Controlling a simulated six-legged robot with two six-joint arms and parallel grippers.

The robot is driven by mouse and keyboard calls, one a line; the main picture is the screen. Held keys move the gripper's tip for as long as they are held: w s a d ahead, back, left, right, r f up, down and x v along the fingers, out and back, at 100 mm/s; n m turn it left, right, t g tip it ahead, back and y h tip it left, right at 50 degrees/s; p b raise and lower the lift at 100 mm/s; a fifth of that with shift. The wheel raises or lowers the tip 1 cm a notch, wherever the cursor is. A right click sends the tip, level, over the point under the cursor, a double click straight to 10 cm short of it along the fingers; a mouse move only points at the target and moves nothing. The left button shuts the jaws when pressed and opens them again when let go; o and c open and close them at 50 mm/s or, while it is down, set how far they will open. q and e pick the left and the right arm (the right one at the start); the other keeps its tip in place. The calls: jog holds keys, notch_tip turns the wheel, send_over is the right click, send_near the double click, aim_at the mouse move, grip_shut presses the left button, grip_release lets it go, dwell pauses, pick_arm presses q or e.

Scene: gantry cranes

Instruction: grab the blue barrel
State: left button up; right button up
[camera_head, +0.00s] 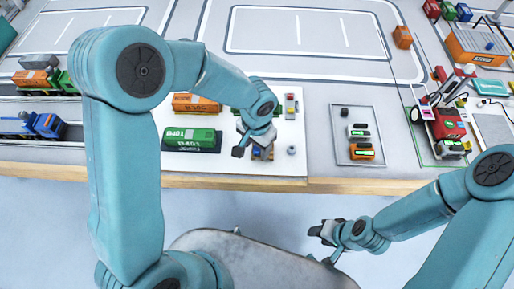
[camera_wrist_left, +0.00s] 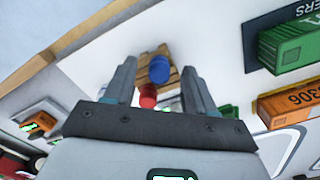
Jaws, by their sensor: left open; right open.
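In the left wrist view the blue barrel (camera_wrist_left: 159,68) is on a small wooden pallet (camera_wrist_left: 172,52), with a red barrel (camera_wrist_left: 148,96) close to it. My left gripper (camera_wrist_left: 158,72) is open, its two fingers appearing on either side of the blue barrel; I cannot tell whether they touch it. In the head view my left gripper (camera_head: 252,148) is over the pallet (camera_head: 260,155) near the white board's front edge and largely hides the barrels. My right gripper (camera_head: 325,232) is open and empty, below and in front of the table edge.
A green container (camera_head: 191,139) and an orange container (camera_head: 196,103) lie left of the pallet. A small grey round part (camera_head: 291,150) is to its right. A tray (camera_head: 345,155) with small vehicles stands further right. Train models (camera_head: 32,125) are at the left.

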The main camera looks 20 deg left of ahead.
pick_arm(q)
jog(key=shift+f, duration=0.5)
grip_shut()
jog(key=shift+r, duration=0.15)
